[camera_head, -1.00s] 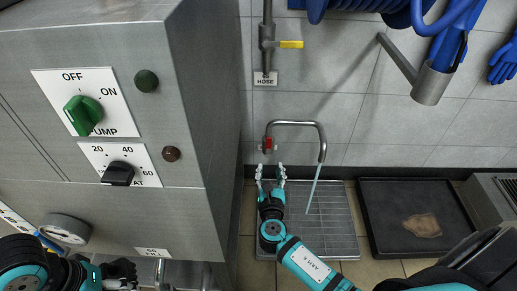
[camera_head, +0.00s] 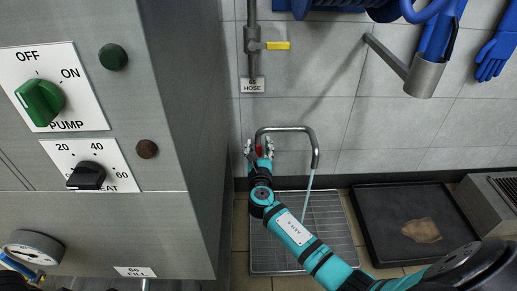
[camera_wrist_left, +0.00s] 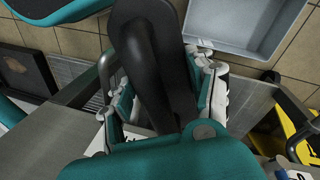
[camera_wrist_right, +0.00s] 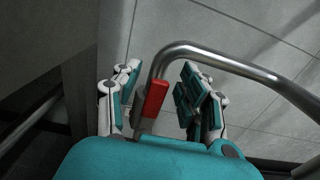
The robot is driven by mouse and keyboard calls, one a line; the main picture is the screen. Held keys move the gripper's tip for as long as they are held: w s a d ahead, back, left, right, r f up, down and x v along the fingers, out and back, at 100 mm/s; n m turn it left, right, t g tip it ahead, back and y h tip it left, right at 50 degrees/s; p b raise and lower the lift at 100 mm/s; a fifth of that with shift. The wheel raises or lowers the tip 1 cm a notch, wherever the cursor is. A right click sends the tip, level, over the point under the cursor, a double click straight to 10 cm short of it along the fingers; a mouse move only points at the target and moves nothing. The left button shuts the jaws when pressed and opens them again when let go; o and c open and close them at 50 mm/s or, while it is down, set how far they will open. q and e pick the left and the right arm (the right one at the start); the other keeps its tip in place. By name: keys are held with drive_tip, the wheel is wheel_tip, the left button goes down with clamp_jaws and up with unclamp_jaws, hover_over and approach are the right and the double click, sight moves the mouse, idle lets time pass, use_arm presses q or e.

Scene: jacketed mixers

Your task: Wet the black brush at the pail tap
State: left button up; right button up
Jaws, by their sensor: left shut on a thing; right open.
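The pail tap (camera_head: 290,129) is a bent metal pipe on the tiled wall, with a thin stream of water (camera_head: 307,190) falling from its spout. Its red handle (camera_wrist_right: 155,97) shows between the open fingers of my right gripper (camera_wrist_right: 158,92), in the right wrist view; contact is unclear. In the head view my right gripper (camera_head: 258,152) is at the tap's base. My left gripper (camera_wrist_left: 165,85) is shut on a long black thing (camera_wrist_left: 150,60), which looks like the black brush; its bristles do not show. The left gripper's fingers are not visible in the head view.
A metal floor grate (camera_head: 325,240) lies under the spout. A dark tray (camera_head: 410,205) with a brown patch is to its right. The steel mixer cabinet (camera_head: 100,225) fills the left. A holder cup (camera_head: 424,78) juts from the wall.

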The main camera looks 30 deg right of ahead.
drive_tip(key=shift+w, duration=0.1)
clamp_jaws()
idle(0.5)
